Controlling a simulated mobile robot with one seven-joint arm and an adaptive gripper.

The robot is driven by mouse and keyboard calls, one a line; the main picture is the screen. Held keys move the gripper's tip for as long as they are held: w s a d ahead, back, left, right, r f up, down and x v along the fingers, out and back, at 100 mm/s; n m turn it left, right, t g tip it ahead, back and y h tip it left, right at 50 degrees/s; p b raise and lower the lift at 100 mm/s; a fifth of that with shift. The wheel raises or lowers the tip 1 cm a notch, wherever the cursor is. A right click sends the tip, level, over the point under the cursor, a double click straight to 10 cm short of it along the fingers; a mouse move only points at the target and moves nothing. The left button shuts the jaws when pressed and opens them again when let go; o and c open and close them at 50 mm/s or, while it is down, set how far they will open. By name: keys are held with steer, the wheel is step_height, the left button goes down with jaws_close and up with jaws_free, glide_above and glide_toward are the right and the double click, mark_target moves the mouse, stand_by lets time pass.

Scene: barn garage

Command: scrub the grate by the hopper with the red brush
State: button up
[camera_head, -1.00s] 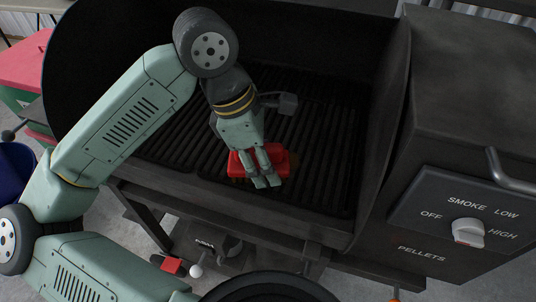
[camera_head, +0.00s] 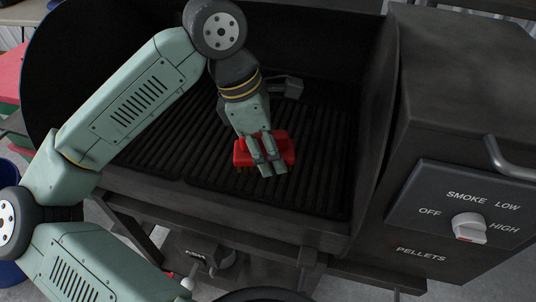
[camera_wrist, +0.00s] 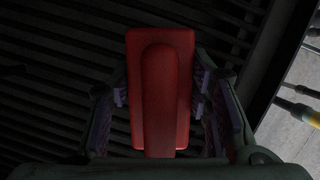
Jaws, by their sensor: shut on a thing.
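My gripper (camera_head: 268,160) is shut on the red brush (camera_head: 246,154), with a finger on each side of its raised grip. The brush is over the right grate (camera_head: 325,150), the one on the hopper's side, near its front. It looks to be at the bars, but I cannot tell whether the bristles touch. In the wrist view the red brush (camera_wrist: 184,60) lies between the fingers, with dark grate bars behind it. The hopper (camera_head: 460,90) stands at the right with its knob and pellet label.
The grill's front rim (camera_head: 240,205) and the raised lid at the back bound the grate. The wall beside the hopper rises at the right. Another grate section (camera_head: 160,150) lies at the left, partly under my arm. A blue bin stands on the floor at the left.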

mark_target(279, 180)
steer(key=shift+w+d+b, duration=0.15)
steer(key=shift+w+d, duration=0.1)
steer(key=shift+w, duration=0.5)
steer(key=shift+w+d+b, duration=0.15)
steer(key=shift+w+d, duration=0.1)
steer(key=shift+w, duration=0.45)
steer(key=shift+s+d+b, duration=0.25)
steer(key=shift+d+b, duration=0.1)
steer(key=shift+d, duration=0.4)
steer(key=shift+s+a+f+b, duration=0.1)
steer(key=shift+s+a+b, duration=0.15)
steer(key=shift+s, duration=0.35)
steer(key=shift+s+a+f+b, duration=0.15)
steer(key=shift+s+b, duration=0.15)
steer(key=shift+s, duration=0.3)
steer(key=shift+s+a+r+b, duration=0.1)
steer(key=shift+s+a+b, duration=0.15)
steer(key=shift+s, duration=0.45)
steer(key=shift+s+a+r+b, duration=0.1)
steer(key=shift+s+a+b, duration=0.1)
steer(key=shift+s, duration=0.55)
steer(key=shift+s+a+r+b, duration=0.15)
steer(key=shift+s+a, duration=0.1)
steer(key=shift+s, duration=0.45)
steer(key=shift+r+p, duration=1.7)
steer(key=shift+r, duration=1.3)
